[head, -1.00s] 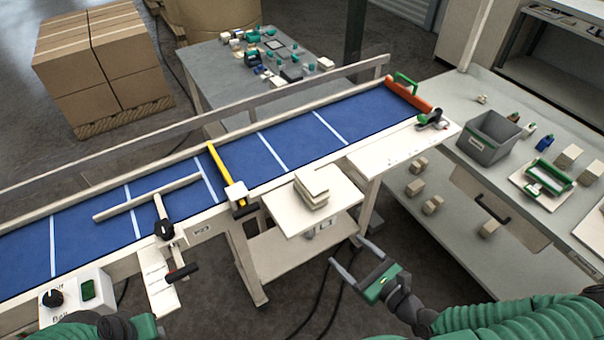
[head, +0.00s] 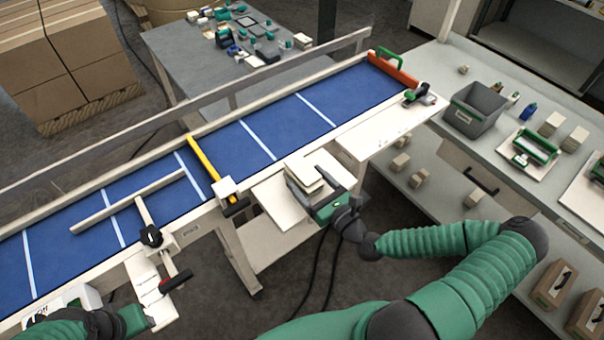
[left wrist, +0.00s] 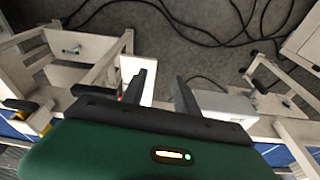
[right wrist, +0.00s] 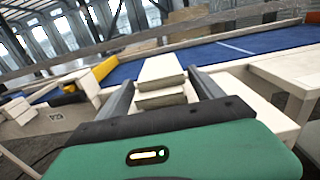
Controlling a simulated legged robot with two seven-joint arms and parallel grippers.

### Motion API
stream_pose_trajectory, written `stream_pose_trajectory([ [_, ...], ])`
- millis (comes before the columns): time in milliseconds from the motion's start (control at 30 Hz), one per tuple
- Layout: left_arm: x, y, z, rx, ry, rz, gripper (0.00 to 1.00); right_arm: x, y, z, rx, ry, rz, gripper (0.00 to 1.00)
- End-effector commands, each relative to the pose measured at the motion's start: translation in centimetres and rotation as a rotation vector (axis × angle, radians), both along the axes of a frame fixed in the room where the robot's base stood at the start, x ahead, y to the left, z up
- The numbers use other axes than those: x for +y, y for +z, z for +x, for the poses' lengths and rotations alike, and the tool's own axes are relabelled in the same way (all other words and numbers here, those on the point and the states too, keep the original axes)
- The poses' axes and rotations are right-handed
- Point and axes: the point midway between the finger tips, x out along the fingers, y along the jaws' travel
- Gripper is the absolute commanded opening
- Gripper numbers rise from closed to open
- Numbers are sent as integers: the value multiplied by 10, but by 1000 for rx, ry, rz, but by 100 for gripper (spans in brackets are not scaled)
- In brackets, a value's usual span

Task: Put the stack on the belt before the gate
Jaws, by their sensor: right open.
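The stack (head: 302,174) is several flat cream pieces, set a little unevenly on a white side shelf (head: 268,195) at the belt's near edge. My right gripper (head: 315,183) is open with its fingers on either side of the stack; the right wrist view shows the stack (right wrist: 162,80) between them. I cannot tell whether either finger touches it. The blue belt (head: 275,125) runs behind the shelf. A yellow bar (head: 203,160), which looks like the gate, lies across the belt. My left gripper (left wrist: 160,82) is open and empty; only part of it shows at the head view's lower left.
A white T-shaped guide (head: 130,203) lies over the belt left of the yellow bar. An orange bar (head: 394,69) with a green handle crosses the belt's far end. A grey bin (head: 474,110) stands on the right bench. The belt right of the yellow bar is clear.

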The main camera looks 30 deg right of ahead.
Motion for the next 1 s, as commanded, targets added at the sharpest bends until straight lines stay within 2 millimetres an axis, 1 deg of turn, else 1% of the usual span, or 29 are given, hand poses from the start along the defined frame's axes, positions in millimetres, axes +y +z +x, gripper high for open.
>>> stream_pose_trajectory([
  [33, 0, 13, 0, 0, 0, 0, 36, 0, 8, 10, 0, 2, 1, 76],
  [100, 0, 15, 0, 0, 0, 0, 36, 0, 5, 22, -1, 2, 0, 76],
  [200, 0, 17, 0, 0, 0, 0, 36, 0, 2, 32, 0, 0, 2, 76],
  [400, 0, 15, 0, 0, 0, 0, 36, -1, 0, 33, 1, 0, 1, 76],
  [900, 0, 15, 0, 0, 0, 0, 36, 0, 1, 32, 0, 0, 0, 11],
  [967, 0, 15, 0, 0, 0, 0, 36, 0, 1, 32, 0, 0, 0, 5],
  [1000, 0, 15, 0, 0, 0, 0, 36, 0, 1, 32, -1, 0, 0, 0],
])
